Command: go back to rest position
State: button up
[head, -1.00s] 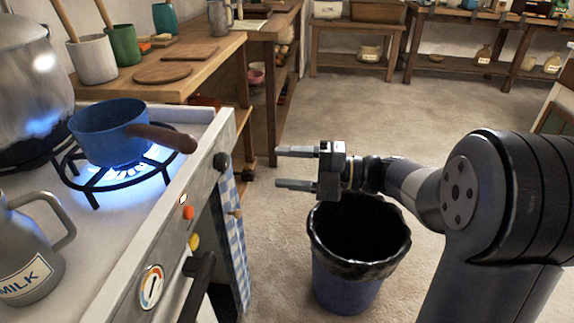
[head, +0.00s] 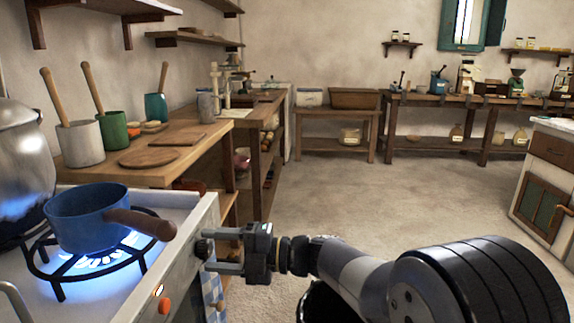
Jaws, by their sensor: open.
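My gripper (head: 208,256) is in the lower middle of the head view, in front of the stove's front face. Its two fingers point left, apart and empty, close to a dark stove knob (head: 203,248). I cannot tell whether they touch the knob. My arm reaches in from the lower right.
A blue saucepan (head: 85,218) sits on a lit burner of the stove (head: 190,222), beside a large metal pot (head: 20,165). A dark-lined bin (head: 318,303) stands partly hidden below my arm. A wooden counter (head: 195,150) lies behind. The floor (head: 400,210) beyond is open.

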dwell(0.3)
jog(key=d+p, duration=0.3)
jog(key=d, duration=0.8)
jog(key=a, duration=0.3)
jog(key=a+b, duration=0.1)
jog(key=a, duration=0.3)
jog(key=a+b, duration=0.1)
jog(key=a, duration=0.3)
jog(key=shift+a+r, duration=0.1)
jog(key=shift+r, duration=0.15)
jog(key=shift+r+m+p, duration=0.1)
jog(key=shift+m+p, duration=0.65)
jog(key=shift+m, duration=0.25)
jog(key=m+p, duration=0.4)
jog(key=shift+m, duration=0.4)
jog(key=m+p, duration=0.5)
jog(key=m, duration=0.2)
jog(key=shift+p, duration=0.4)
jog(key=d, duration=0.8)
jog(key=shift+s+d+f+p, duration=0.25)
jog(key=shift+d+p, duration=0.05)
jog(key=shift+p, duration=0.15)
